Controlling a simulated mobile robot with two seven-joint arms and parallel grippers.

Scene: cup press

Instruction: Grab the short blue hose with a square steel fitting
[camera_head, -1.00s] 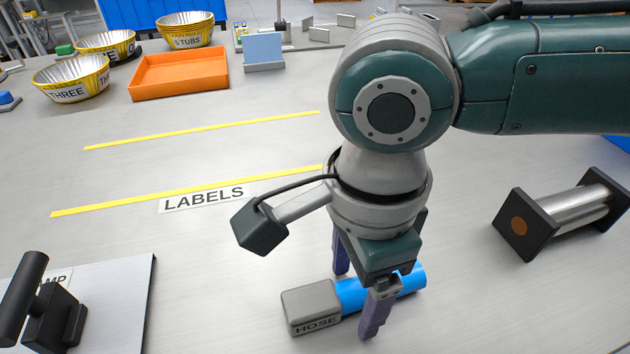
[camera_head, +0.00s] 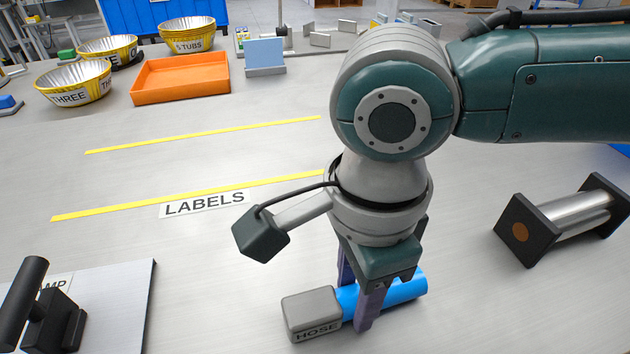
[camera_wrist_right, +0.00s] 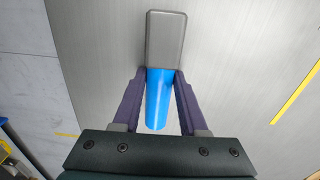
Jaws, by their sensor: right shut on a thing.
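The short blue hose (camera_head: 405,291) lies on the grey table with its square steel fitting (camera_head: 312,304) at its left end. A "HOSE" label (camera_head: 318,331) shows on the table-side face of the fitting. My right gripper (camera_head: 354,305) points down from above and is shut on the blue hose just beside the fitting. In the right wrist view the blue hose (camera_wrist_right: 158,95) sits between the two purple fingers, with the grey fitting (camera_wrist_right: 165,38) beyond them. The hose appears to rest on the table. My left gripper is not in view.
A steel roller with black square ends (camera_head: 565,222) lies at the right. A black-handled stamp (camera_head: 50,315) stands on a plate at the lower left. An orange tray (camera_head: 180,80) and yellow bowls (camera_head: 75,82) are at the back left. The table around the "LABELS" strip (camera_head: 205,203) is clear.

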